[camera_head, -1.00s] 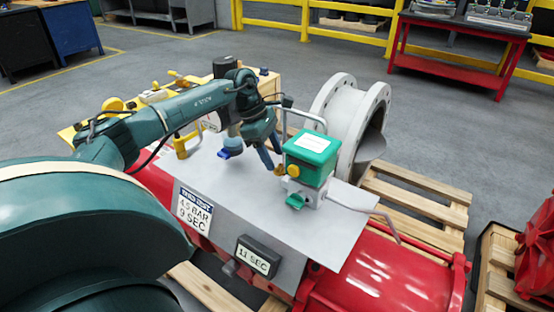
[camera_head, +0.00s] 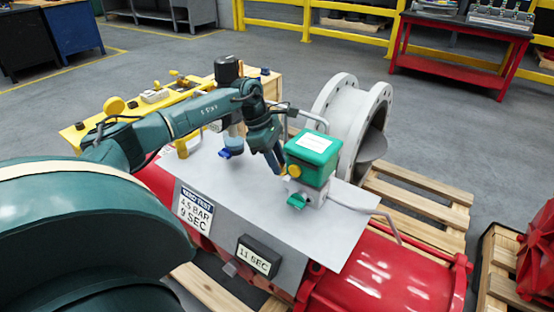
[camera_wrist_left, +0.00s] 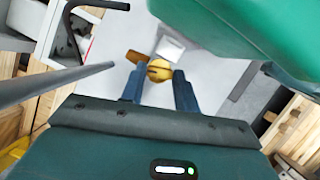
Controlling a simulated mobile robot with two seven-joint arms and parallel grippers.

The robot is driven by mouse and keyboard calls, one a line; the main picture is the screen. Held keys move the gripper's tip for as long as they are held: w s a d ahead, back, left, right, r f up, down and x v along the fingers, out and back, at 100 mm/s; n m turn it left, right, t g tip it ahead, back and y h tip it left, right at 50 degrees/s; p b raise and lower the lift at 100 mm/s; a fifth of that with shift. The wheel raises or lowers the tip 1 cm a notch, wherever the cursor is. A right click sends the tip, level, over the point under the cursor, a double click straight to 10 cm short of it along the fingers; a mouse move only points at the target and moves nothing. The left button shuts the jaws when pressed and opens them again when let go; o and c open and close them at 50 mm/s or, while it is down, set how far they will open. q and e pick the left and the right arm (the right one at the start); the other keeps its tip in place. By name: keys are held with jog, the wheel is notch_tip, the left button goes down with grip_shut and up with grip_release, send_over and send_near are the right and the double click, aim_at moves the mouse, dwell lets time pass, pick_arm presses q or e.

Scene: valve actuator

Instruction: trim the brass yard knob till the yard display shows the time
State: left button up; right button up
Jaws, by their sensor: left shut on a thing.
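The brass knob (camera_wrist_left: 159,70) sits between the blue fingertips of my left gripper (camera_wrist_left: 158,82) in the left wrist view, and the gripper is shut on it. In the head view my left gripper (camera_head: 279,168) is at the left side of the green-topped box (camera_head: 312,158), and its fingers largely hide the knob. The dark display (camera_head: 258,256) on the front of the grey bench reads "11 SEC". The white sign (camera_head: 197,211) left of it reads 4.5 BAR and 9 SEC; its small header is hard to read. My right gripper does not show.
A bent grey lever (camera_head: 385,217) reaches right from the box. A blue-handled fitting (camera_head: 231,152) stands left of my gripper. A grey flanged pipe (camera_head: 340,115) is behind the box. A red cylinder (camera_head: 390,275) lies in front at right.

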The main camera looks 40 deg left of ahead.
pick_arm(q)
jog(key=shift+r, duration=0.1)
jog(key=shift+c, duration=0.4)
jog(key=n+p, duration=0.1)
jog(key=n, duration=0.1)
jog(key=shift+s+n+t+y, duration=0.15)
jog(key=shift+n+t+y, duration=0.15)
jog(key=shift+n+t, duration=0.1)
jog(key=shift+d+n+t+y+p, duration=0.1)
jog(key=shift+n+t+y+p, duration=0.45)
jog(key=shift+n, duration=0.85)
jog(key=o, duration=1)
jog(key=v, duration=1.3)
jog(key=shift+p, duration=0.35)
